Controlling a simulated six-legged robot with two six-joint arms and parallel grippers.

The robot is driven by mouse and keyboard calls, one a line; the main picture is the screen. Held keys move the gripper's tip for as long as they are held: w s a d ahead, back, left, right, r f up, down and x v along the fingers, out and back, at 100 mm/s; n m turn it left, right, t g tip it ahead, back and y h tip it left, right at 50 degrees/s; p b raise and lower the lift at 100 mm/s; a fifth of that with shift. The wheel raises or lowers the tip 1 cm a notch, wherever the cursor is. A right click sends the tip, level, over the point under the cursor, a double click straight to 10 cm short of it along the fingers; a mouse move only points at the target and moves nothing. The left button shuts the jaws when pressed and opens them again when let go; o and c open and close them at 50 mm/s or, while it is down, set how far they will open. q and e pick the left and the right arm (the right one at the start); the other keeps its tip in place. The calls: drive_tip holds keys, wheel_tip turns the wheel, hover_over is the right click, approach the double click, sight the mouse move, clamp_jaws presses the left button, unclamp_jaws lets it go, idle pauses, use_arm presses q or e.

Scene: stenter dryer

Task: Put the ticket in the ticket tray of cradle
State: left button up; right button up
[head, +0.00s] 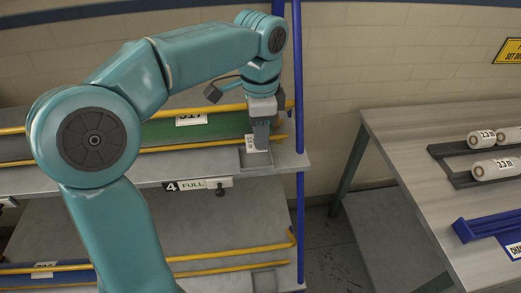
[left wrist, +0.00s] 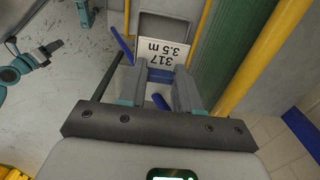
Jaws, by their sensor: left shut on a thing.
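My left gripper (head: 260,146) points down at the right end of the upper rack shelf. It is shut on the white ticket (left wrist: 163,56), which reads 317 and 3.5 m; a blue edge of it shows between the fingers (left wrist: 160,88). A grey ticket tray (left wrist: 170,25) with a raised rim lies just beyond the ticket in the left wrist view; it shows by the fingertips in the head view (head: 257,158). I cannot tell whether the ticket touches it. The cradle's yellow rails (head: 215,147) flank a green roll (head: 163,133) labelled 317.
A blue post (head: 299,90) stands close right of the gripper. A sign reading 4 FULL (head: 190,185) hangs on the shelf's front edge. A lower shelf (head: 220,225) has more yellow rails. A grey table (head: 410,140) at right carries white rolls (head: 495,169) and a blue holder (head: 485,228).

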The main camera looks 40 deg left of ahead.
sight(260, 158)
use_arm(q)
drive_tip(key=shift+s+f, duration=0.15)
drive_tip(key=shift+f, duration=0.2)
wheel_tip(260, 158, down, 4)
drive_tip(key=shift+b, duration=0.35)
drive_tip(key=shift+d+r, duration=0.1)
drive_tip(key=shift+r, duration=0.05)
drive_tip(key=o, duration=0.7)
drive_tip(key=shift+f, duration=0.25)
drive_tip(key=shift+r, duration=0.55)
wheel_tip(260, 158, up, 10)
drive_tip(key=shift+r+p, duration=0.1)
drive_tip(key=shift+p, duration=1.1)
drive_tip(key=shift+r, duration=0.55)
